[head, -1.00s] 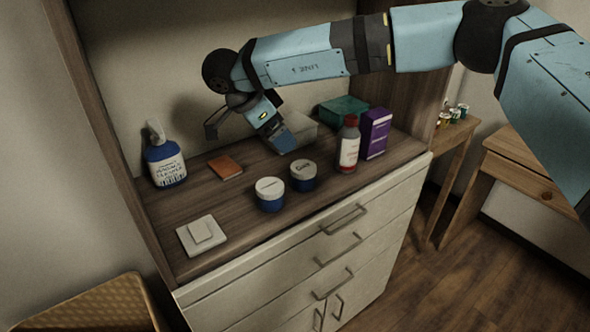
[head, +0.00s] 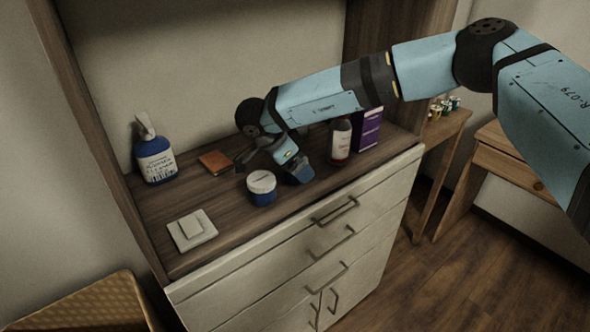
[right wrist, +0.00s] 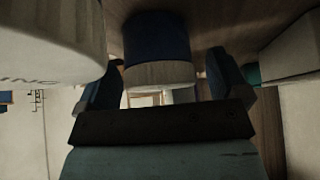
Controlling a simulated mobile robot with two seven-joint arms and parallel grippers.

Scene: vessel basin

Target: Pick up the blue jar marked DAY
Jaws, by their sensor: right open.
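One blue jar with a pale lid (head: 262,188) stands upright on the wooden counter in the head view; the marking on its lid is too small to read. My right gripper (head: 299,171) is low over the counter just right of it and covers the place where a second blue jar stood. In the right wrist view a blue jar with a pale rim (right wrist: 157,45) shows between the two spread fingers of my right gripper (right wrist: 162,80). I cannot tell whether the fingers touch it, nor which jar is marked DAY. My left gripper is not in view.
A blue spray bottle (head: 155,158), an orange-brown block (head: 215,162) and a white switch-like plate (head: 192,230) are left. The counter's front edge is near.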

